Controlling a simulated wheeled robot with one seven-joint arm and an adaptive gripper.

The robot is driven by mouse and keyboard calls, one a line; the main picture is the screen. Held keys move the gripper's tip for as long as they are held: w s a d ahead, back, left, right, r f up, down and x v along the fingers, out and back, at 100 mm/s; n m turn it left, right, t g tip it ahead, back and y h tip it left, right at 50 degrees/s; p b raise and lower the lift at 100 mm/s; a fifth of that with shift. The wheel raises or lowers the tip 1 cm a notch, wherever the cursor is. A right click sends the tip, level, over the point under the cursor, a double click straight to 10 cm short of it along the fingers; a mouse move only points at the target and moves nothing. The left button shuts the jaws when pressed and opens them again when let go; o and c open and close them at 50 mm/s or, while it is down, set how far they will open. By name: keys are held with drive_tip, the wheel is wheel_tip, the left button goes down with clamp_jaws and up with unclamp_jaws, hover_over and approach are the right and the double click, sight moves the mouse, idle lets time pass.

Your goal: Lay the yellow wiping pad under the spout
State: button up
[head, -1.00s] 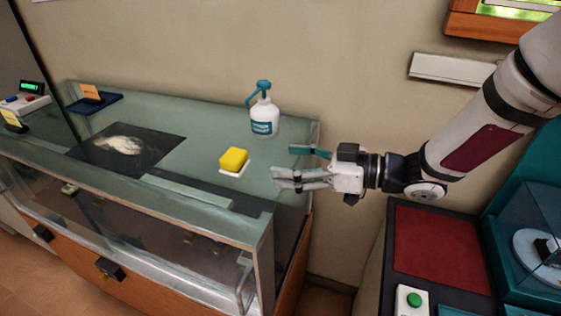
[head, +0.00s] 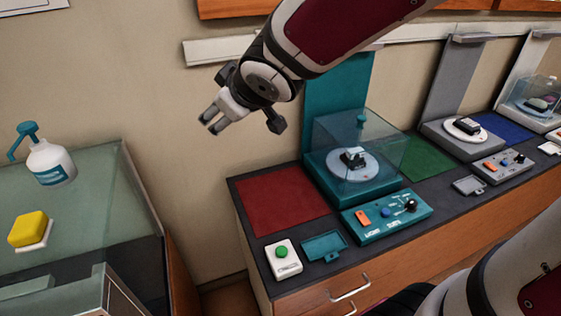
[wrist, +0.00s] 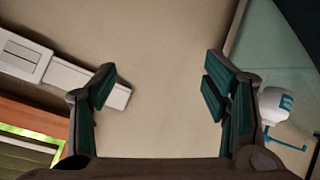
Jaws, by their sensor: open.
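The yellow wiping pad (head: 28,229) sits on a small white tray (head: 37,244) on the glass counter at the left of the head view. Behind it stands a white pump bottle (head: 50,164) with a teal label, and its teal spout (head: 19,139) points left and down. The pad is in front of the bottle, apart from it. My gripper (head: 211,122) is open and empty, in the air right of the counter. In the wrist view my gripper (wrist: 160,88) has its fingers wide apart before the wall; part of the bottle (wrist: 276,108) shows at the right.
The glass counter (head: 105,190) ends with a gap before a dark bench (head: 262,188). The bench bears a red mat (head: 283,203), a green-button box (head: 284,258), a teal covered machine (head: 352,185) and a control panel (head: 387,213). A wall rail (head: 215,50) runs above.

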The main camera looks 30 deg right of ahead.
drive_tip(key=s+d+m+g+h, duration=0.2)
drive_tip(key=s+d+m+h, duration=0.15)
drive_tip(key=s+d, duration=0.4)
drive_tip(key=s+a+f+m+g+y, duration=0.1)
drive_tip(key=s+g, duration=0.1)
drive_tip(key=s, duration=0.6)
drive_tip(key=s+a+m+g+y, duration=0.1)
drive_tip(key=s+a+m+g, duration=0.1)
drive_tip(key=s, duration=0.7)
drive_tip(key=shift+s+f, duration=0.25)
drive_tip(key=shift+f, duration=0.15)
drive_tip(key=shift+y, duration=0.25)
